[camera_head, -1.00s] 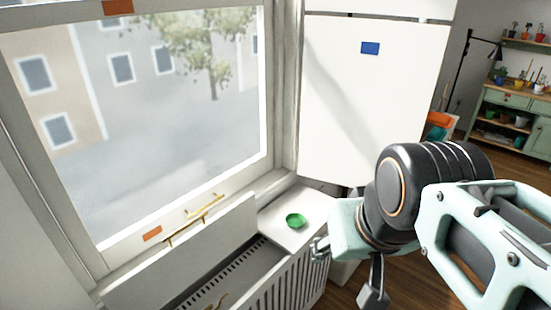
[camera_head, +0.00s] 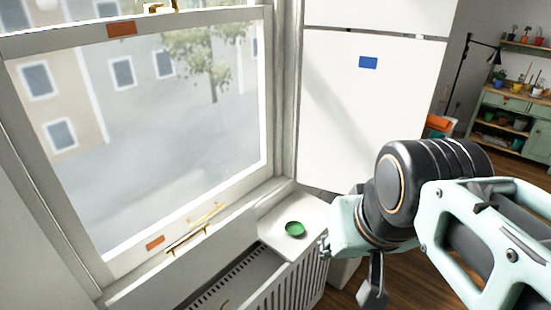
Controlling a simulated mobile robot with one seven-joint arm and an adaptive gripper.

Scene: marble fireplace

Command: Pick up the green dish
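The green dish (camera_head: 295,229) is a small round shallow bowl. It sits on the white ledge (camera_head: 318,212) at the right end of the radiator cover, below the window. My gripper (camera_head: 372,294) hangs at the end of my arm, to the right of the dish and nearer the camera, apart from it. Only a dark grey part of it shows below the wrist, so whether the fingers are open or shut cannot be seen.
The window (camera_head: 150,135) with brass handles stands at the left. The slotted radiator cover (camera_head: 290,285) runs below it. A tall white cabinet (camera_head: 365,110) with a blue tag stands behind the dish. A green shelf unit (camera_head: 510,125) with pots is far right. Wooden floor shows at lower right.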

